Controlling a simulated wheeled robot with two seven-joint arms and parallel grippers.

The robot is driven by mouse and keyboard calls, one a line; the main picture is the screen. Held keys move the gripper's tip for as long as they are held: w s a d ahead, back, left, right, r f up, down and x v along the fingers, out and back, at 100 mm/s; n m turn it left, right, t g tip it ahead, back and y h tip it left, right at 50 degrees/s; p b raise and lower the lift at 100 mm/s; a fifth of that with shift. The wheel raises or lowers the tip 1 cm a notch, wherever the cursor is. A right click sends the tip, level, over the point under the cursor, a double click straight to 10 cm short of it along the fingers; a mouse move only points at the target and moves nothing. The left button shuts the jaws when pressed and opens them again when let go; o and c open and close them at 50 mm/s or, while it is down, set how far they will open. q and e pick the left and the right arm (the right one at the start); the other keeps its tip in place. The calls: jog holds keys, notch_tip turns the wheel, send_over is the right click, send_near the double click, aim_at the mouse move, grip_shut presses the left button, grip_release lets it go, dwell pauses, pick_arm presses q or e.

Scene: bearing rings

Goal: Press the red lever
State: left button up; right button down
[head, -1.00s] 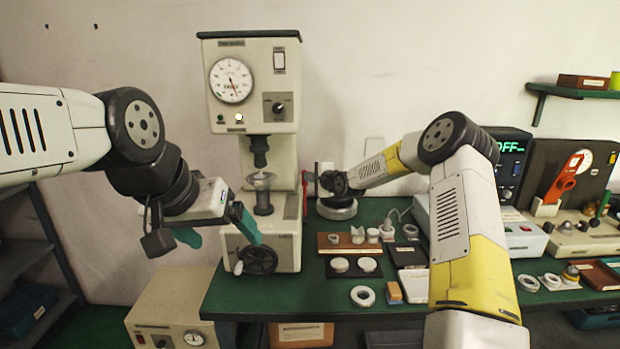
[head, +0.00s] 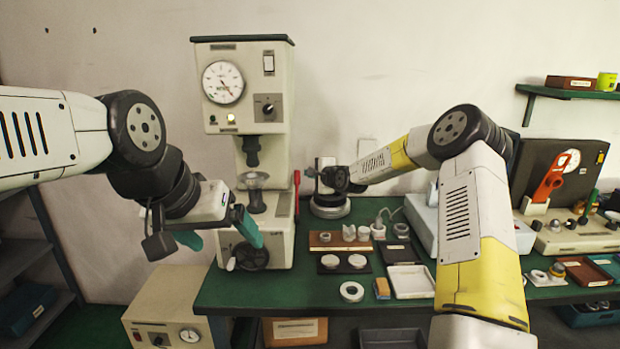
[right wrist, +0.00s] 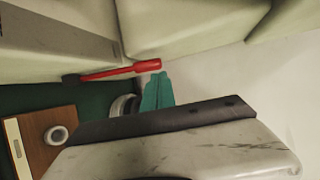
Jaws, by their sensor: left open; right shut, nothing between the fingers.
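The red lever (head: 297,190) stands upright at the right side of the cream press (head: 242,90). In the right wrist view, the red lever (right wrist: 120,71) lies across the picture beside the press's pale body, its thick red grip toward the right. My right gripper (right wrist: 157,88) is shut and empty, its teal fingertips just below the grip end in that view; I cannot tell whether they touch. In the head view its fingers are hidden by the wrist.
A second machine with an orange-red handle (head: 548,180) stands at the far right. Rings and pale parts on a brown board (head: 325,242), a white tray (head: 410,282) and a loose ring (head: 352,292) lie on the green bench (head: 290,300). A wall shelf (head: 560,92) is upper right.

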jog(key=r+v, duration=0.1)
jog(key=v, duration=0.7)
jog(key=shift+w+r, duration=0.2)
jog(key=shift+r, duration=0.1)
jog(key=shift+a, duration=0.1)
dwell(2.0)
